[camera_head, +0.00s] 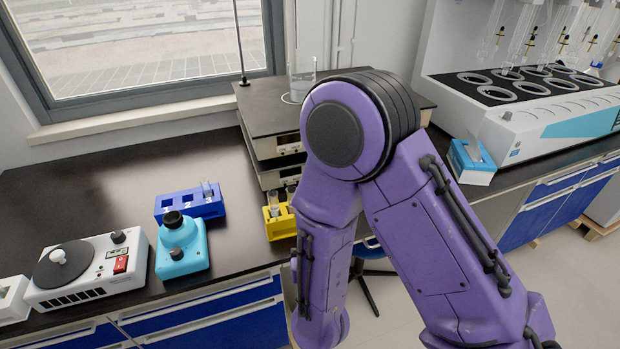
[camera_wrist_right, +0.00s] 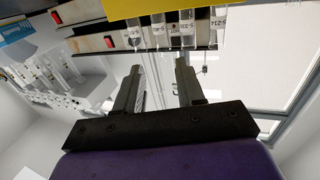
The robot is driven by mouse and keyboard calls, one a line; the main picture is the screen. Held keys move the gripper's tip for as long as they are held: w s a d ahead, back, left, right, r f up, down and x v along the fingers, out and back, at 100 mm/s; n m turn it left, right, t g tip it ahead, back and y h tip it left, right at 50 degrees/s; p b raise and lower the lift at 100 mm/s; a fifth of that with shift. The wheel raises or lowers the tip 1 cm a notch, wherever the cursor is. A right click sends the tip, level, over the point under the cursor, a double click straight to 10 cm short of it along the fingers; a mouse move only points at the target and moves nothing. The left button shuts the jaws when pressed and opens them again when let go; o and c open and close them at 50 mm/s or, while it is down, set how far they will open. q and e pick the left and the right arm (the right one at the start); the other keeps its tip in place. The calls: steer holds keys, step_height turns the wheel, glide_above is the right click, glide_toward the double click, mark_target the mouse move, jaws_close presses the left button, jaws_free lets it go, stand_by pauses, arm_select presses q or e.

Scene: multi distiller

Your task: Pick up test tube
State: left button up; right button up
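In the right wrist view the yellow rack (camera_wrist_right: 150,8) is at the top edge, with several clear, labelled test tubes (camera_wrist_right: 187,28) just below it in the picture. My right gripper (camera_wrist_right: 160,68) points toward these tubes. Its two dark fingers are apart with nothing between them. In the head view the yellow rack (camera_head: 281,226) stands near the bench's front edge with tubes (camera_head: 274,203) in it, partly hidden by my purple arm. A blue rack (camera_head: 190,205) holds a clear tube (camera_head: 206,188). My left gripper is not in view.
A turquoise device (camera_head: 181,247) and a white device with a dark disc (camera_head: 85,268) stand left of the yellow rack. A stacked unit with a beaker (camera_head: 302,78) is behind it. The white multi-position machine (camera_head: 520,110) is at right. The left rear bench (camera_head: 90,190) is clear.

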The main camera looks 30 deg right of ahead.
steer(key=x, duration=1)
steer(key=shift+w+f, duration=0.25)
steer(key=shift+w, duration=0.05)
steer(key=shift+r, duration=0.1)
steer(key=shift+c, duration=1.3)
jaws_close()
